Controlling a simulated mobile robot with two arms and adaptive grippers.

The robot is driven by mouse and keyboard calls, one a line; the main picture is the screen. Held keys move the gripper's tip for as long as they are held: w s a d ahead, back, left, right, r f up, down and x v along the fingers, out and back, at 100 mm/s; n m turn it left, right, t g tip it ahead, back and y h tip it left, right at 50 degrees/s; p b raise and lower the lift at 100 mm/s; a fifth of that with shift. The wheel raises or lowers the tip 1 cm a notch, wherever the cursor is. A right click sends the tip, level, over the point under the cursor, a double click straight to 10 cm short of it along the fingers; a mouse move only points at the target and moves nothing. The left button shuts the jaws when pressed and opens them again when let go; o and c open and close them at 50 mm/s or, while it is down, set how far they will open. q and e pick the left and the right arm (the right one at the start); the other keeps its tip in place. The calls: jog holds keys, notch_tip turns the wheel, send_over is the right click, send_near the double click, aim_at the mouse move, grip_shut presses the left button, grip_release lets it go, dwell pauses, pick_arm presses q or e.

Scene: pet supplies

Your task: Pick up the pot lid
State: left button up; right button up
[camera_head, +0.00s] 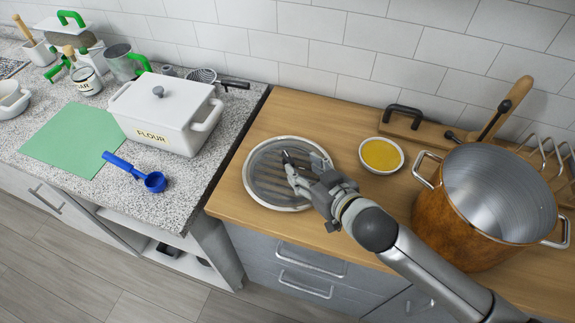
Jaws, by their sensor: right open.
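A round, flat disc with a pale metal rim and a grey striped middle, which looks like the pot lid (262,192), lies on the wooden counter left of the large pot. My right gripper (291,168) is open above its middle and right part, with the fingers pointing left. The gripper hides part of the disc, including any knob there. I cannot tell whether the fingers touch it. The copper-brown pot (455,232) stands open at the right, with my right arm passing in front of it. My left gripper is not in view.
A small bowl of yellow food (381,154) sits close to the right of the disc. A white flour box (160,115) and blue scoop (154,181) are on the granite counter.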

aim_at(291, 160)
jog(key=shift+w+a+f, duration=0.15)
jog(key=shift+w+a, duration=0.15)
jog(key=shift+w, duration=0.2)
jog(key=shift+w+a+f, duration=0.15)
jog(key=shift+w+a, duration=0.05)
jog(key=shift+w, duration=0.1)
jog(key=shift+w+a+f, duration=0.15)
jog(key=shift+w, duration=0.05)
jog(key=shift+p+x, duration=0.7)
jog(key=shift+x, duration=1.2)
jog(key=shift+w+a+f+p, duration=0.3)
jog(key=shift+w+f, duration=0.05)
jog(key=shift+f, duration=0.05)
jog(key=c, duration=0.9)
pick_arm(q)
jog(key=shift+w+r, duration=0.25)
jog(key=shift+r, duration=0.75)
pick_arm(e)
grip_shut()
